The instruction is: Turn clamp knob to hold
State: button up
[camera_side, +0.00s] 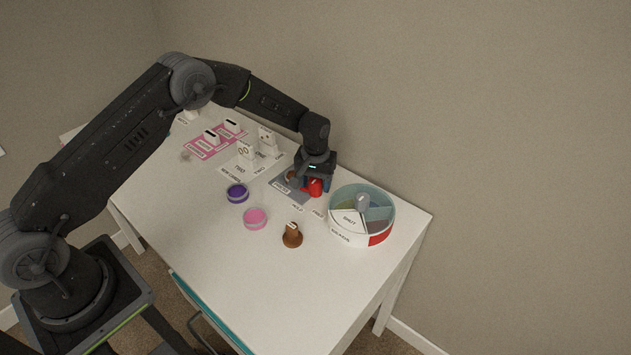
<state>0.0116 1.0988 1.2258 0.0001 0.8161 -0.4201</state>
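My gripper (316,181) points down at the right-hand side of the table, over a grey plate (284,186). A red knob-like part (315,188), which looks like the clamp knob, sits right at my fingertips. The gripper hides part of it. I cannot tell whether the fingers close on it or are only around it. A small brown piece (290,176) shows on the plate, just left of the gripper. Small labels lie in front of the plate; one seems to read HOLD (297,208), another FREE (318,213). Which one the knob points to is unclear.
A round divided tray (336,233) stands close at the right. A brown knob-like piece (292,238), a pink round container (255,219) and a purple one (237,193) stand in front. Labelled white stands and a pink mat (203,152) are at the back left. The table's front is clear.

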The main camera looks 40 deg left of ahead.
aim_at(316, 180)
jog(key=c, duration=0.8)
jog(key=shift+m, duration=1.9)
jog(key=o, duration=0.9)
jog(key=shift+o, duration=0.2)
jog(key=shift+r, duration=0.1)
notch_tip(316, 180, up, 14)
